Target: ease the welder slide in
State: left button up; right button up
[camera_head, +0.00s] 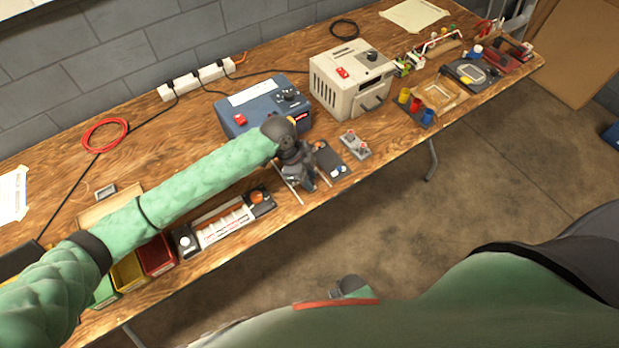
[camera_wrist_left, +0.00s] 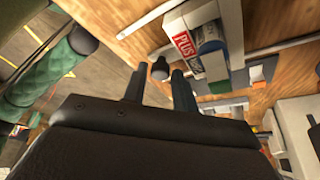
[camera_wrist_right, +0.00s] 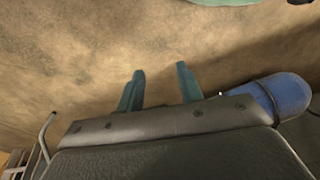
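The slide looks to be the block between two pale rails (camera_head: 288,190) at the bench's front edge; my left gripper (camera_head: 305,180) hides most of it. A dark round knob (camera_wrist_left: 160,68) shows between the fingertips of my left gripper (camera_wrist_left: 160,82). The fingers are apart, with gaps beside the knob; I cannot tell whether they surround it or are above it. My right gripper (camera_wrist_right: 160,80) is open and empty over the floor, away from the bench.
A blue box with a red button (camera_head: 262,105) and a beige unit (camera_head: 350,80) stand behind the rails. A long holder with white and orange parts (camera_head: 225,224) lies left of them, near coloured bins (camera_head: 130,272). A small grey switch block (camera_head: 355,146) sits to the right.

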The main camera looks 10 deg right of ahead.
pick_arm(q)
jog(key=shift+o, duration=1.1)
jog(key=shift+w+a+r, duration=0.1)
jog(key=shift+a+r, duration=0.05)
jog(key=shift+r, duration=0.25)
jog(key=b+v, duration=0.1)
jog(key=v, duration=0.2)
jog(key=shift+f, duration=0.1)
jog(key=b+v, duration=0.1)
jog(key=v, duration=0.3)
pick_arm(e)
notch_tip(320, 180, up, 8)
jog(key=w, duration=0.2)
jog(key=shift+a+f, duration=0.25)
jog(key=shift+a, duration=0.05)
jog(key=shift+a, duration=0.1)
